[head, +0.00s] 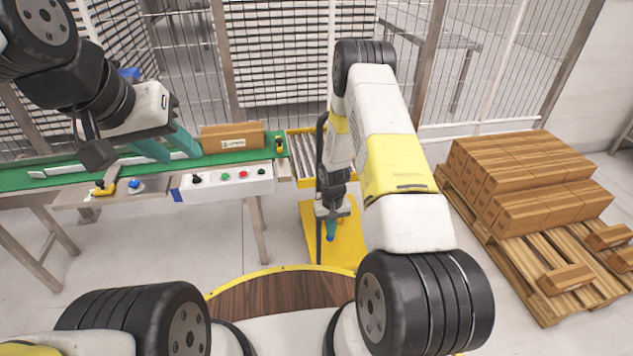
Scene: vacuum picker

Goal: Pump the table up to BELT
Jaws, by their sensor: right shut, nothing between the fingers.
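The lift table has a yellow frame and a roller top (301,157) at the right end of the green conveyor belt (90,172). Whether its rollers are level with the belt cannot be told. Its yellow base (342,250) shows on the floor below. A dark bent bar (320,140) rises beside the rollers; my right arm hides part of the table. My right gripper (331,229) points down, shut with teal fingertips, over the yellow base. No pump pedal or BELT mark can be made out.
A cardboard box (233,137) lies on the belt, right of my left gripper. A control panel (226,181) with buttons fronts the conveyor. A pallet (520,275) of brown boxes (520,180) stands at right. Wire fencing (270,60) closes the back.

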